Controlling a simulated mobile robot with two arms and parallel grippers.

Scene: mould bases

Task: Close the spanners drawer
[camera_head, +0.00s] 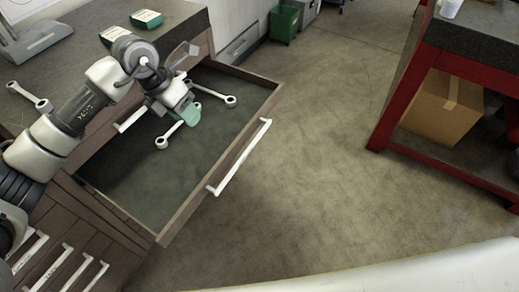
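The spanners drawer (262,91) is pulled well out of the dark cabinet, with a long white handle (238,158) on its front. Pale spanners lie inside; one (217,98) is to the right of my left gripper, another (172,132) is just below it in the picture. My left gripper (188,108) is over the open drawer, away from the handle. Its fingers are small and partly hidden by its own body, so I cannot tell their opening or any contact with a spanner. My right gripper is not in view.
More drawers with white handles (55,268) are at lower left. The cabinet top holds a loose spanner (29,97) and green-and-white boxes (146,19). A red-framed bench (397,90) with a cardboard box (444,107) stands right. Floor (330,150) between is clear.

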